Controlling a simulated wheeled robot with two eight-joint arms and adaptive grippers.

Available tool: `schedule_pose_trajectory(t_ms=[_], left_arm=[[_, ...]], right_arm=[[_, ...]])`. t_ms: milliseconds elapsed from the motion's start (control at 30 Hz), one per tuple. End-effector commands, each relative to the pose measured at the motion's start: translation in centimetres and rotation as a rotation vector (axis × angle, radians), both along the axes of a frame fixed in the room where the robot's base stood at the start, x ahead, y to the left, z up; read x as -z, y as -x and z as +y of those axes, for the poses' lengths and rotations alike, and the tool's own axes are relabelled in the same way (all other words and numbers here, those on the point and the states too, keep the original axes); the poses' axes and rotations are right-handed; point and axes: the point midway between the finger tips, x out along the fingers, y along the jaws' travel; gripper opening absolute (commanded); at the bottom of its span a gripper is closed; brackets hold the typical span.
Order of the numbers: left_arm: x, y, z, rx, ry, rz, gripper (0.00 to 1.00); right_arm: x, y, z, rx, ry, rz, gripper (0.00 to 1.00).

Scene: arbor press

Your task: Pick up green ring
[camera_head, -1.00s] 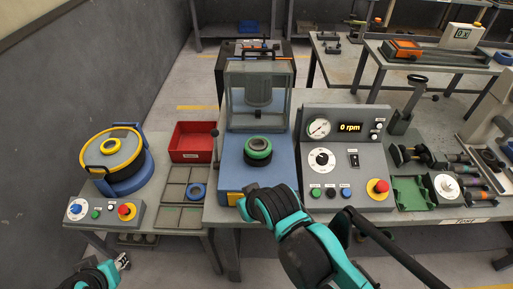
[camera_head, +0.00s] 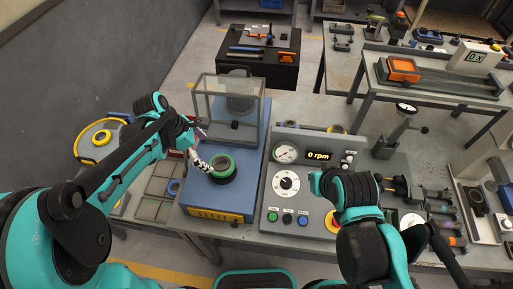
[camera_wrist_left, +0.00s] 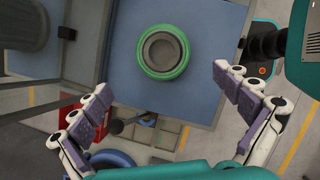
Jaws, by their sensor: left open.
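The green ring (camera_head: 224,174) sits on a dark round part on the blue base plate of the machine (camera_head: 241,197), in front of its clear guard. In the left wrist view the green ring (camera_wrist_left: 162,75) is seen from above, around a grey-black centre. My left gripper (camera_head: 201,160) is open and empty, just left of the ring in the head view. In the left wrist view its two fingers (camera_wrist_left: 160,98) are spread wide, with the ring above and between them in the picture. My right arm shows, but its fingertips cannot be seen.
The clear guard (camera_head: 213,99) stands close behind the ring. The control panel (camera_head: 300,180) is to the right.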

Motion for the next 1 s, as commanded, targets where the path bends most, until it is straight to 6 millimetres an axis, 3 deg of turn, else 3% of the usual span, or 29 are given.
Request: schedule_pose_trajectory(t_ms=[167, 600, 933, 1000], left_arm=[[1.2, -0.5, -0.5, -0.047, 0.019, 0.034, 1.00], [6.8, -0.5, -2.7, -0.043, 0.017, 0.030, 1.00], [7.4, -0.6, -3.0, -0.045, 0.017, 0.030, 1.00], [7.4, -0.6, -3.0, -0.045, 0.017, 0.030, 0.82]], right_arm=[[0.0, 0.0, 0.0, -0.001, -0.001, 0.000, 0.00], [1.4, 0.0, 0.0, 0.000, 0.000, 0.000, 0.00], [1.4, 0.0, 0.0, 0.000, 0.000, 0.000, 0.00], [1.4, 0.0, 0.0, 0.000, 0.000, 0.000, 0.00]])
